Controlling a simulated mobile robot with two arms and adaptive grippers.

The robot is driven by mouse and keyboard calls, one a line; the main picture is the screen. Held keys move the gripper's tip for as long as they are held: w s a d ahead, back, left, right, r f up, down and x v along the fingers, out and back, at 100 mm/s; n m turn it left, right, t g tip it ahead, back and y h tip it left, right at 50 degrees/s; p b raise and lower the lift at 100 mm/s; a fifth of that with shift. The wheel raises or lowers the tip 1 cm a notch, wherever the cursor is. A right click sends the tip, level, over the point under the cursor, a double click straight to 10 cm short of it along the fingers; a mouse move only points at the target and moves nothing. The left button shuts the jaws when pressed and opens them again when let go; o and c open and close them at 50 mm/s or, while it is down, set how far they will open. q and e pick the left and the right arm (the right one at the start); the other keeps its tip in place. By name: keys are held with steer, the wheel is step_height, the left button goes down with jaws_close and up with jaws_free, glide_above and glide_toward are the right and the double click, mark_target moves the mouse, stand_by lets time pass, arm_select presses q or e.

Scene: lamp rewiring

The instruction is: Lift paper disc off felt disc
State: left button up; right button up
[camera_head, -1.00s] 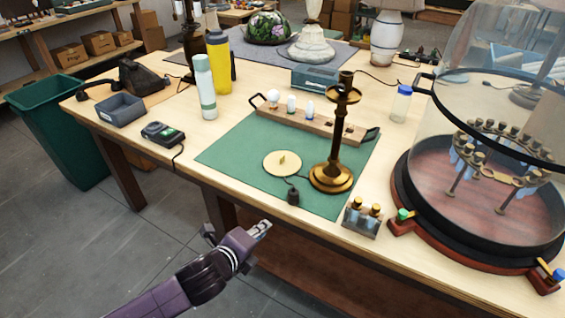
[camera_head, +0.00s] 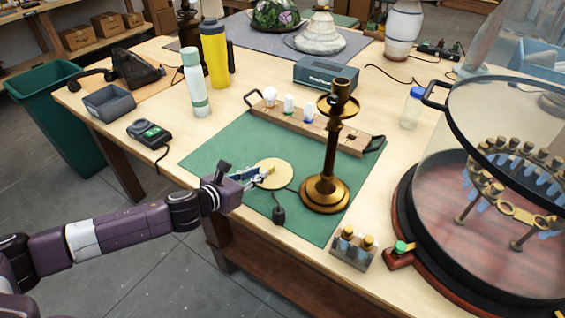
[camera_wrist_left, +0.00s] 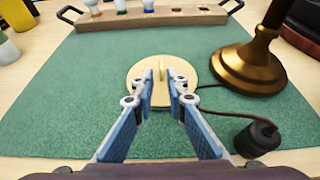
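The pale yellow paper disc (camera_head: 279,177) lies flat on the green mat, left of the brass candlestick lamp (camera_head: 325,192). It has a small upright tab. No separate felt disc can be made out beneath it. My left gripper (camera_head: 263,172) reaches in from the left over the near part of the disc. In the left wrist view the disc (camera_wrist_left: 133,76) lies ahead of the blue-padded fingers of my left gripper (camera_wrist_left: 162,78), which are apart. The tab (camera_wrist_left: 178,74) shows by the fingertips; I cannot tell whether they touch it. My right gripper is not seen.
A black plug (camera_head: 279,215) on a cord lies just in front of the disc. A wooden bulb rack (camera_head: 340,139) stands behind it. A small bottle holder (camera_head: 352,247) and a large glass dome (camera_head: 490,160) stand at right. Green mat at left is clear.

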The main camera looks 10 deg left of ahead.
mark_target(271, 167)
arm_select(q)
steer(key=shift+x, duration=1)
steer(key=shift+p+x, duration=0.45)
steer(key=shift+x, duration=0.6)
steer(key=x, duration=0.3)
steer(key=shift+w+d, duration=0.1)
steer(key=shift+w+f, duration=0.1)
steer(key=shift+w, duration=0.05)
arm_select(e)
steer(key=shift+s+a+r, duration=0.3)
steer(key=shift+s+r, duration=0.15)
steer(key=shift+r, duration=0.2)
arm_select(q)
jaws_close()
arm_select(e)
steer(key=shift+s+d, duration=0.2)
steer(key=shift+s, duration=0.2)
